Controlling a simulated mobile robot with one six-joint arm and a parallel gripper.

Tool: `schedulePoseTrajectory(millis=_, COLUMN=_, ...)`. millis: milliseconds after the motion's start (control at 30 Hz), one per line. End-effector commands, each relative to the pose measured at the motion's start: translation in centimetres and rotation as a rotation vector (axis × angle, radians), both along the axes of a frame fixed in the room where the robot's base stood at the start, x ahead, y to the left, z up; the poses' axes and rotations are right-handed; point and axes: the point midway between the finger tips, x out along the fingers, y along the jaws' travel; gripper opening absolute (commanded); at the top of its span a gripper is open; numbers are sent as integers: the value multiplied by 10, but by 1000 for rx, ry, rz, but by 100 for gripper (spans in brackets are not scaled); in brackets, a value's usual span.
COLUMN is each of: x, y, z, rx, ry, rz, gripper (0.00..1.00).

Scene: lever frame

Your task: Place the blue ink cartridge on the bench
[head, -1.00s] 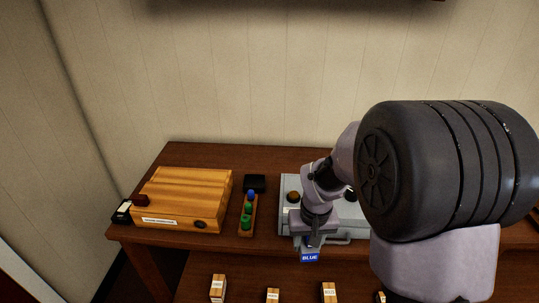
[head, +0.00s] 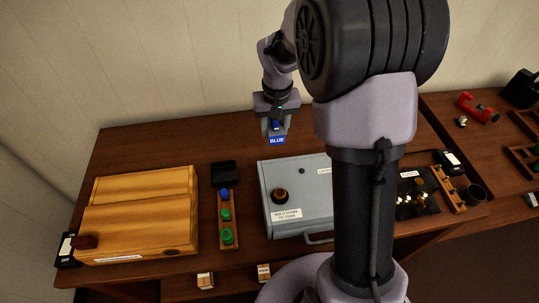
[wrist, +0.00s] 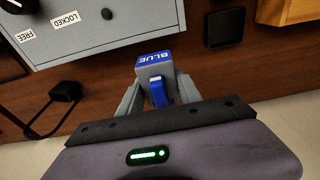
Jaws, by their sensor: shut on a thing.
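My gripper (head: 276,127) is shut on the blue ink cartridge (head: 277,140), whose blue face reads BLUE. In the head view it hangs over the back part of the brown wooden bench (head: 140,150), behind the grey metal box. In the wrist view the cartridge (wrist: 154,60) sits between the two grey fingers of my gripper (wrist: 156,92), with a blue tab towards me. The cartridge looks clear of the bench, but its exact height is hard to tell.
The grey metal box (head: 298,178) has a knob and LOCKED and FREE labels. Left of it are a small black tray (head: 224,173), a wooden rack (head: 228,243) with blue and green pieces, and a wooden box (head: 140,215). The back left of the bench is bare.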

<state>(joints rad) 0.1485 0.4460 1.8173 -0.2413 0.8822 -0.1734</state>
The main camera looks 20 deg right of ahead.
Motion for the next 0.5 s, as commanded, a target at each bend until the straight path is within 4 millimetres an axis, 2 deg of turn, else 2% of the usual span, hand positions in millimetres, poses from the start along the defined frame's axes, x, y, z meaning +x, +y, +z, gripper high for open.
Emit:
schedulePoseTrajectory(millis=33, x=-1, y=0, z=-28, rx=1, ry=5, rz=0, gripper=0)
schedulePoseTrajectory(millis=100, x=-1, y=0, z=-55, rx=1, ry=5, rz=1, gripper=0)
schedulePoseTrajectory(millis=200, x=0, y=0, z=-84, rx=1, ry=4, rz=0, gripper=0)
schedulePoseTrajectory(millis=433, x=0, y=0, z=-113, rx=0, ry=2, rz=0, gripper=0)
schedulePoseTrajectory(millis=500, x=0, y=0, z=-127, rx=0, ry=2, rz=1, gripper=0)
